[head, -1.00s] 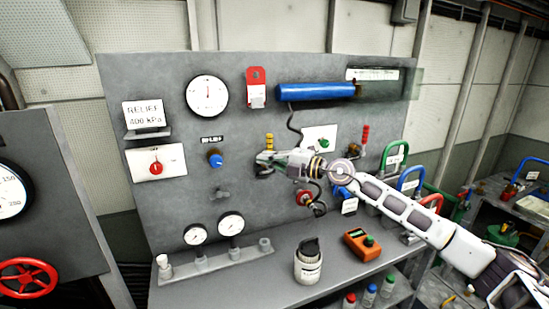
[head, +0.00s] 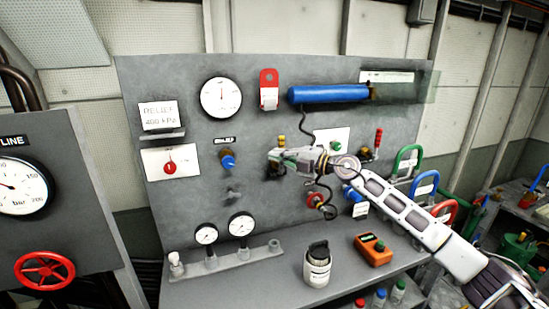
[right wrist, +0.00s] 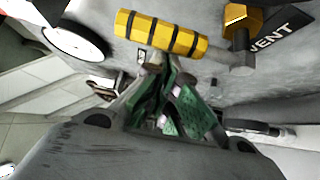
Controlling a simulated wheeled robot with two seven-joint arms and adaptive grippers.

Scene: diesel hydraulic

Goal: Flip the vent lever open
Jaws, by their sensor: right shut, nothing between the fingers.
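The vent lever appears as a yellow handle with black bands (right wrist: 160,36) just beyond my fingertips in the right wrist view. In the head view it is a small yellow upright handle (head: 281,140) on the grey panel. A black label reading VENT (right wrist: 280,38) lies to its right in the wrist view. My right gripper (head: 274,156) is shut and empty, just below the handle. Its green-padded fingers (right wrist: 165,88) point at the handle's stem. I cannot tell whether they touch it. The valve body is mostly hidden behind my gripper. My left gripper is not in view.
A blue-knobbed valve (head: 228,160) is left of my gripper. A red-handled lever (head: 378,138) is on the right. A blue cylinder (head: 328,94) is above. A white canister (head: 317,266) and an orange meter (head: 373,250) stand on the bench (head: 262,287).

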